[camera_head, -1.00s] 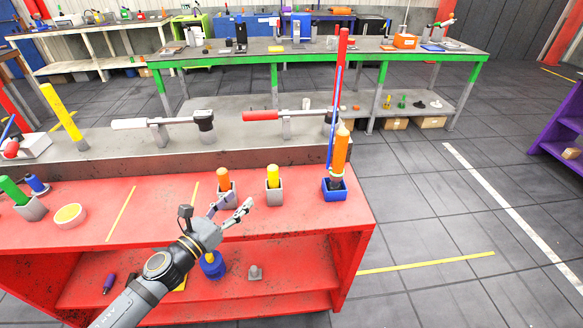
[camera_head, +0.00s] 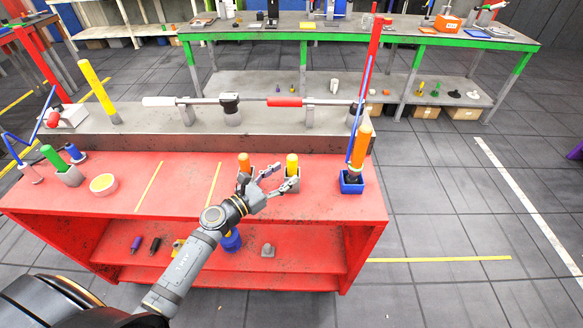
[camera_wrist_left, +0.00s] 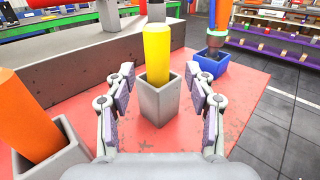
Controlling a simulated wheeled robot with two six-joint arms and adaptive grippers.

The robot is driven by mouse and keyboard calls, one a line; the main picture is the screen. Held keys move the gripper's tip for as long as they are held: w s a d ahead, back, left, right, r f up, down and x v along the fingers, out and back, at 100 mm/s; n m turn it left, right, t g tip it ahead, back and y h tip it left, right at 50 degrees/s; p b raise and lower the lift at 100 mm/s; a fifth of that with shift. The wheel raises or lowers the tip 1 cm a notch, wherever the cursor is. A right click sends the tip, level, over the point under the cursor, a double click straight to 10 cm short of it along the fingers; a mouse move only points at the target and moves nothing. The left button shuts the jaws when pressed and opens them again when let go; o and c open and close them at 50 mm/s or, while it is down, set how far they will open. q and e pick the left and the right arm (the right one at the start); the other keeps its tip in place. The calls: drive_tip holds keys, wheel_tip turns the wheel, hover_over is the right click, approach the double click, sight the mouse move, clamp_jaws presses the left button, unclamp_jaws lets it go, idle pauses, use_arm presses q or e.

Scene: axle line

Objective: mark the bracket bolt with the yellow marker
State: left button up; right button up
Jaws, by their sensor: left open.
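The yellow marker (camera_head: 292,161) stands upright in a small grey square holder (camera_head: 291,185) on the red bench. In the left wrist view the yellow marker (camera_wrist_left: 157,55) rises from the grey holder (camera_wrist_left: 158,101), centred ahead of my gripper. My left gripper (camera_head: 281,175) is open and empty. In the left wrist view the fingers of my left gripper (camera_wrist_left: 160,80) appear on either side of the holder, with a gap on both sides. I cannot make out the bracket bolt. My right gripper is not in view.
An orange marker (camera_head: 244,161) stands in a grey holder just left of my gripper. A blue holder (camera_head: 350,184) with an orange-handled tool (camera_head: 361,145) stands to the right. A raised grey shelf (camera_head: 130,134) behind carries red- and white-handled tools.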

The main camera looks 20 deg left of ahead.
sight(292, 167)
use_arm(q)
drive_tip(key=p+x, duration=0.1)
drive_tip(key=x, duration=0.3)
drive_tip(key=shift+w+r, duration=0.15)
drive_tip(key=shift+w, duration=0.2)
drive_tip(key=shift+w+d, duration=0.1)
drive_tip(key=shift+d, duration=0.05)
drive_tip(key=shift+c, duration=1)
drive_tip(key=c, duration=0.5)
clamp_jaws()
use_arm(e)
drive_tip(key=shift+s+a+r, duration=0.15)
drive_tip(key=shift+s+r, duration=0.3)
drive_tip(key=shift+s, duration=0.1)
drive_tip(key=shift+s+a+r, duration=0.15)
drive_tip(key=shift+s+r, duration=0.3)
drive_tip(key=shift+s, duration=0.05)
